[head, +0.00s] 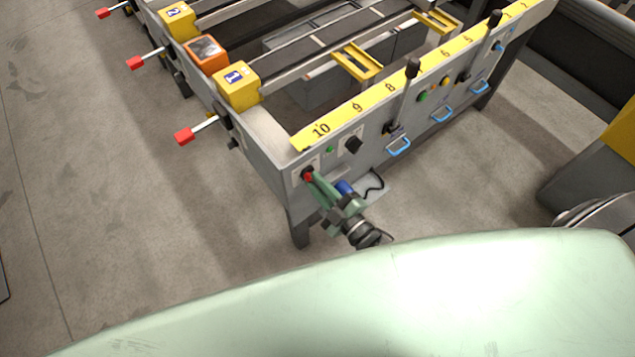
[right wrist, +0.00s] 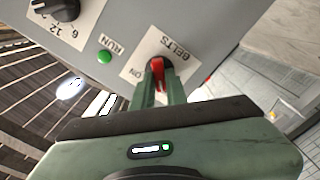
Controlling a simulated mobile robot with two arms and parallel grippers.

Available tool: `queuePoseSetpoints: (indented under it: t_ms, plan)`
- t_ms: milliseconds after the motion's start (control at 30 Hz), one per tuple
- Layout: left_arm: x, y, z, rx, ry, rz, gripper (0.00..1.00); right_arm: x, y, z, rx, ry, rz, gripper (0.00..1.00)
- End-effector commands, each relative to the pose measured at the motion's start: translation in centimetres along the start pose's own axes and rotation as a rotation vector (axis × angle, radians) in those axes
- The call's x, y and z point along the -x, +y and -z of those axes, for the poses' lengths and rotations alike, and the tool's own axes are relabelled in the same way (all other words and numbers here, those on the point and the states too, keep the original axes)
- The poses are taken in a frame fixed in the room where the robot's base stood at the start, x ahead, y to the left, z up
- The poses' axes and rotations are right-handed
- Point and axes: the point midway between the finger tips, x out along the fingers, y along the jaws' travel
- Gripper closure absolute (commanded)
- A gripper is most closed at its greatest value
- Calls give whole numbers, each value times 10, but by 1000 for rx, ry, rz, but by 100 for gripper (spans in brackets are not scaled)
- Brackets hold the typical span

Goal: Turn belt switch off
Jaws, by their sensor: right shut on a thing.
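The belt switch (right wrist: 157,68) is a red handle on a white plate marked BELTS and ON, in the right wrist view. In the head view the red switch (head: 309,176) is at the near left end of the table's front panel. My right gripper (right wrist: 160,85) has its green fingers closed around the red handle, hiding part of it. In the head view the right gripper (head: 314,181) reaches up to the switch from below right. My left gripper is in neither view.
A green RUN lamp (right wrist: 104,57) and a black dial (right wrist: 60,8) sit beside the switch plate. The runout table (head: 262,128) carries a yellow numbered strip (head: 372,97), black levers (head: 408,82) and blue handles (head: 399,147). Open floor (head: 120,240) lies to the left.

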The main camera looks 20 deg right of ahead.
Motion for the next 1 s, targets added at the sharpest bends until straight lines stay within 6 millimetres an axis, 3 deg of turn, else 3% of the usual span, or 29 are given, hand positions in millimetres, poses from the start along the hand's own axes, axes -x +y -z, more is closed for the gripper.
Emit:
queuePoseSetpoints:
  t_ms: [333, 367, 433, 767, 1000]
  plan:
    - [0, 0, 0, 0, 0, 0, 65, 0, 0, 0, 7, 0, 2, 100]
    - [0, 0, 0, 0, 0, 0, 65, 0, 0, 0, 7, 0, 2, 84]
    - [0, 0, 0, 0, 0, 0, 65, 0, 0, 0, 7, 0, 2, 65]
    - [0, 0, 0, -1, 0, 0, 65, 2, 0, 0, 5, 0, 1, 65]
    - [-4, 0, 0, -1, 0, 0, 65, 34, -2, -1, 4, -2, 4, 65]
